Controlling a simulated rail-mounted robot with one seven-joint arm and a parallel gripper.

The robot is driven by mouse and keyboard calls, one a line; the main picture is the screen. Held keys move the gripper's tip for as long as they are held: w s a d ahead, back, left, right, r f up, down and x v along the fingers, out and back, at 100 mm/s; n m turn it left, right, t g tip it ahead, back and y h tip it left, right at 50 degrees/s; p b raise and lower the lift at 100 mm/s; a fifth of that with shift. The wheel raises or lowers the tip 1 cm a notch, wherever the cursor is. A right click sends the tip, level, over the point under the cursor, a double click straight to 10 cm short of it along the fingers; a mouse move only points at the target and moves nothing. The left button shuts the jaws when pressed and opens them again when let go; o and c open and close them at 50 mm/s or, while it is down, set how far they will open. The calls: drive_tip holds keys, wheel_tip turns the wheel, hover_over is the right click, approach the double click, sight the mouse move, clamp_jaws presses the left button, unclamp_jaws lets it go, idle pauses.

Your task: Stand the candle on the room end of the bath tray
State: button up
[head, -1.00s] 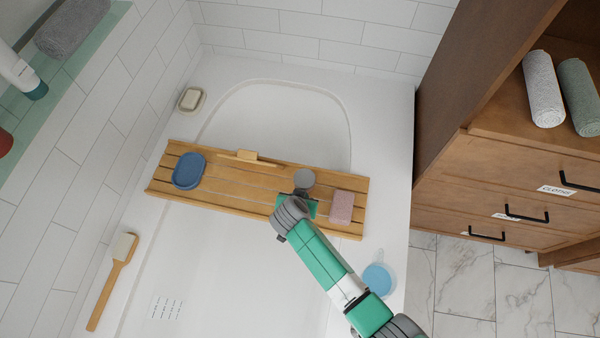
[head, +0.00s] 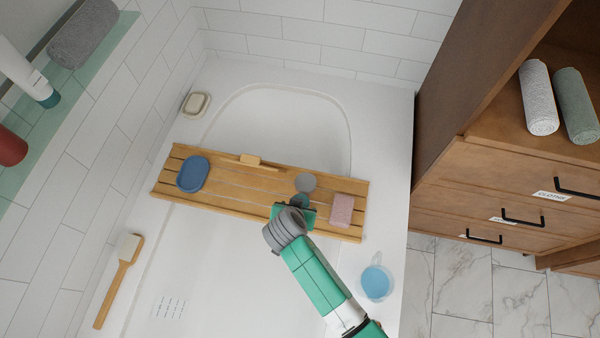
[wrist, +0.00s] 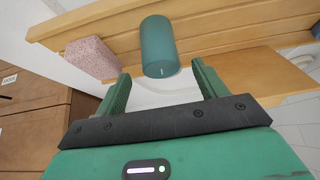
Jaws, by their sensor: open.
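My gripper (wrist: 163,82) is open and empty. In the head view my gripper (head: 294,213) is at the tray's front edge, partly hidden by my wrist, and the candle's lower part is partly hidden.
A pink block (head: 342,209) is on the tray right of the candle. A blue-topped cup (head: 376,282) stands on the right tub rim. A wooden cabinet (head: 480,190) is to the right.

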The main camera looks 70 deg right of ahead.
drive_tip(key=v, duration=0.4)
drive_tip(key=shift+d, duration=0.1)
drive_tip(key=w+r+n+t+h, duration=0.2)
drive_tip(key=w+r+n+t, duration=0.3)
drive_tip(key=w+r, duration=1)
drive_tip(key=w+a+r+n+t, duration=0.2)
drive_tip(key=w+a+r+t, duration=0.1)
drive_tip(key=r, duration=0.6)
drive_tip(key=w+a+r+n+t, duration=0.1)
drive_tip(key=w+a+r+t, duration=0.25)
drive_tip(key=r, duration=0.55)
drive_tip(key=a+r+n+t+y, duration=0.25)
drive_tip(key=a+r, duration=0.35)
drive_tip(key=r, duration=0.3)
drive_tip(key=a+r+n+t+y, duration=0.15)
drive_tip(key=a+r+t, duration=0.3)
drive_tip(key=r, duration=0.45)
drive_tip(key=s+a+r+n+t+y, duration=0.2)
drive_tip(key=a+r, duration=0.4)
drive_tip(key=r, duration=0.3)
drive_tip(key=s+a+r+n+t+y, duration=0.2)
drive_tip(key=s+a+r+n+t, duration=0.1)
drive_tip(key=s+a+r, duration=0.3)
wheel_tip(320, 180, up, 3)
drive_tip(key=shift+s+a+f+t+y, duration=0.15)
drive_tip(key=shift+a+t+y, duration=0.15)
drive_tip(key=shift+a+t, duration=0.2)
